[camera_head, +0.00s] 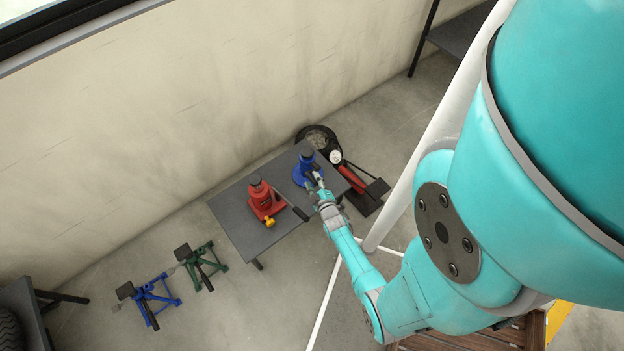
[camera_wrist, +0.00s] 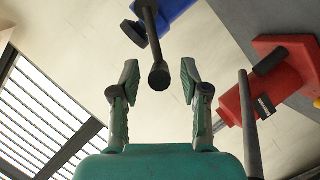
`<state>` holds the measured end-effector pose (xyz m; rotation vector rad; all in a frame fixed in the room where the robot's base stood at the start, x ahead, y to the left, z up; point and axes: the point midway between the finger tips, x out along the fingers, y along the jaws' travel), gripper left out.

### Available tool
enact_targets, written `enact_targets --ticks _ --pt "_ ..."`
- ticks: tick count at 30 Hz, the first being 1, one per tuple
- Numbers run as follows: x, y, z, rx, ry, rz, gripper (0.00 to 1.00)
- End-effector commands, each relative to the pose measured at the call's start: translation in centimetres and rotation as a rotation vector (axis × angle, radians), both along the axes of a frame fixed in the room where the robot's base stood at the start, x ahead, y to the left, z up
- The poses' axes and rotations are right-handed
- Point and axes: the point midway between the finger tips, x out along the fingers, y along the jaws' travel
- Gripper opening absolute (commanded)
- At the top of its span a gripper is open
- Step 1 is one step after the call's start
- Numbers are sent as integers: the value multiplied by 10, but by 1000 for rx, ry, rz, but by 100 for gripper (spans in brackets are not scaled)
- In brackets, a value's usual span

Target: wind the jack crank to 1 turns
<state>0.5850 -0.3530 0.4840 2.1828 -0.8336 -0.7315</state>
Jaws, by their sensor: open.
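A blue jack (camera_head: 304,172) stands on the grey table, and part of its blue body shows at the top of the wrist view (camera_wrist: 174,12). A dark crank rod (camera_wrist: 152,35) with a round end (camera_wrist: 159,76) reaches from it toward my gripper (camera_wrist: 160,82). My gripper is open, with the round end between its two fingertips in the picture and a gap on each side. I cannot tell how deep the end lies between the fingers. In the head view my gripper (camera_head: 317,188) is beside the blue jack and partly covers its crank.
A red jack (camera_head: 262,197) with a dark handle (camera_head: 292,208) stands left on the table (camera_head: 236,222); it also shows in the wrist view (camera_wrist: 288,80). A tyre and a red floor jack (camera_head: 351,177) are behind, right. Blue (camera_head: 150,297) and green (camera_head: 203,265) stands are on the floor.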

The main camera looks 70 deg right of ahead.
Motion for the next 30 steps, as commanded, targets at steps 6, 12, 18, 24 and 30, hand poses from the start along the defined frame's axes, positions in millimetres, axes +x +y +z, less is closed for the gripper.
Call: enact_targets --ticks 6,12,18,24,30 --pt "8 -9 -3 1 -1 0 46" --pt "9 -10 -3 0 0 0 46" --pt "9 -10 -3 0 0 0 20" --pt "9 -10 -3 0 0 0 0" --pt "11 -10 -3 4 -2 0 0"
